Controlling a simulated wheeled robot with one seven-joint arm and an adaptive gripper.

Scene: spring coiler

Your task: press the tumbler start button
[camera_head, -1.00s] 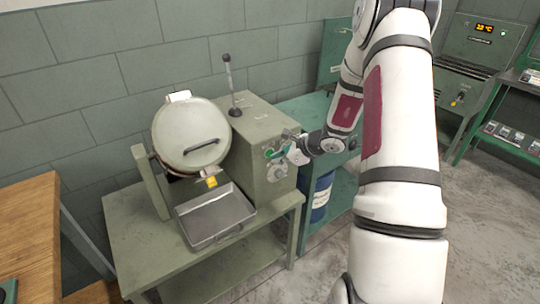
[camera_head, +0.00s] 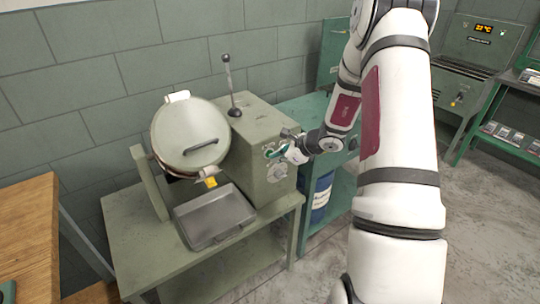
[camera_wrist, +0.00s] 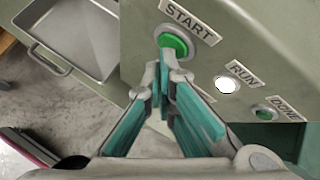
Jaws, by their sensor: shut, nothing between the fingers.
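The tumbler (camera_head: 189,135) is a pale green drum with a handled lid, beside a grey-green control box (camera_head: 262,125) on a bench. The green start button (camera_wrist: 173,44) sits in a light ring under a START label in the wrist view. My gripper (camera_wrist: 168,66) is shut and empty, its fingertips at the lower edge of the button in that view. Whether they touch it I cannot tell. In the head view my gripper (camera_head: 274,153) is at the front face of the box and hides the button.
A RUN lamp (camera_wrist: 227,84) glows white and a green DONE lamp (camera_wrist: 265,114) sits beyond it. A grey tray (camera_head: 214,216) lies below the drum. A lever (camera_head: 230,85) stands on the box. A blue drum (camera_head: 320,196) is under the teal bench to the right.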

